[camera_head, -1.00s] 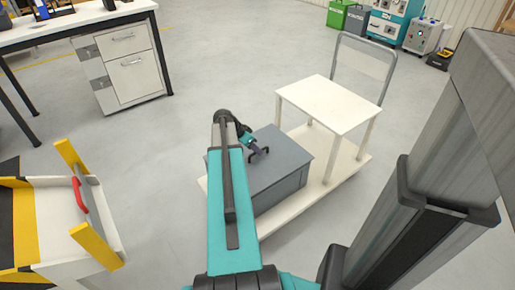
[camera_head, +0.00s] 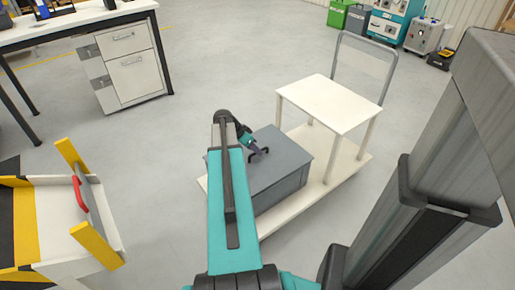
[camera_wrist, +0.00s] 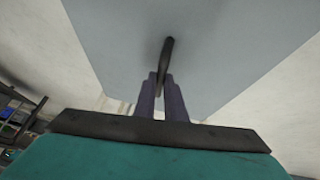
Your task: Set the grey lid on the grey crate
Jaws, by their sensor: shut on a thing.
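The grey lid (camera_head: 285,151) lies over the top of the grey crate (camera_head: 283,192), which stands on a low cream cart. In the head view the lid looks flat and lined up with the crate's walls, and I see no clear gap between them. My gripper (camera_head: 262,153) is above the lid, shut on its dark handle. In the wrist view the lid (camera_wrist: 225,45) fills the middle, and the gripper fingers (camera_wrist: 163,90) close on the handle (camera_wrist: 166,55). My arm hides the left part of the lid and crate.
The cream cart (camera_head: 330,180) has a raised shelf (camera_head: 328,103) right of the crate and a grey push handle behind it. A white and yellow stand (camera_head: 70,215) is at the left. A drawer cabinet (camera_head: 130,65) is at the back left. Open floor lies between.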

